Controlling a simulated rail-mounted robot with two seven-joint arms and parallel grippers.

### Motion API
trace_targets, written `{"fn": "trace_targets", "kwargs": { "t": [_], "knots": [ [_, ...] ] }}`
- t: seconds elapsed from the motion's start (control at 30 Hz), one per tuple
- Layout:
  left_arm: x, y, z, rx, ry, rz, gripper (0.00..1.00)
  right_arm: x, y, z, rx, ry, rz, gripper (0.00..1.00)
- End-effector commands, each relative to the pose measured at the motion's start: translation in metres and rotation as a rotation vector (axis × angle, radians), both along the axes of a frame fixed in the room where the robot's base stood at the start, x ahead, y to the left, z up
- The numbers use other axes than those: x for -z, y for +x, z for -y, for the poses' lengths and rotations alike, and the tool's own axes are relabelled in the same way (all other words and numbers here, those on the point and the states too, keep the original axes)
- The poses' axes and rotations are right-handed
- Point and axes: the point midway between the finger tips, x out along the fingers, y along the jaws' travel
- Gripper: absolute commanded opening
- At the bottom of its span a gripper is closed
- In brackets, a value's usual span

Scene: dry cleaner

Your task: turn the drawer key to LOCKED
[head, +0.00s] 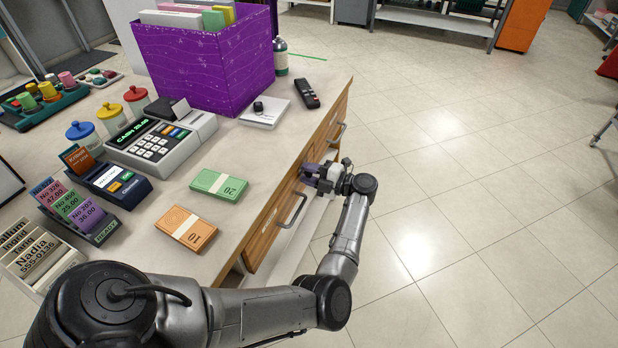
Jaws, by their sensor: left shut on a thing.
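The wooden drawer front (262,238) runs along the right side of the counter and has grey bar handles. My left gripper (314,175) is at this front, between the near handle (293,208) and the far handle (338,133). It is shut on the drawer key, which its fingers hide almost wholly. Which way the key points and any LOCKED mark cannot be made out. My right gripper is out of view.
The counter (245,150) holds a green banknote stack (219,184), an orange stack (186,229), a cash register (160,138), a purple box (205,65) and a black remote (307,92). The tiled floor (480,200) to the right is clear.

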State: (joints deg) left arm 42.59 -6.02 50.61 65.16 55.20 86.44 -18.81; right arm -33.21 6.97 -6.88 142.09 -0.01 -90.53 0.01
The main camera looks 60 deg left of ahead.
Motion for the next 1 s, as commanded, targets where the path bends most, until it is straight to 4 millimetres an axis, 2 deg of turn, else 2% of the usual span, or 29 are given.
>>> {"fn": "trace_targets", "kwargs": {
  "t": [0.1,0.4,1.0],
  "knots": [
    [0.004,0.000,0.000,0.000,0.053,0.071,0.08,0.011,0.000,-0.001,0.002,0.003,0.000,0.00],
    [0.003,0.000,0.000,0.000,0.150,0.197,0.08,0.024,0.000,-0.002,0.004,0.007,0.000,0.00],
    [0.001,0.000,0.000,0.000,0.193,0.253,0.08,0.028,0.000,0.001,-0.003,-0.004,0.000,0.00]
  ]
}}
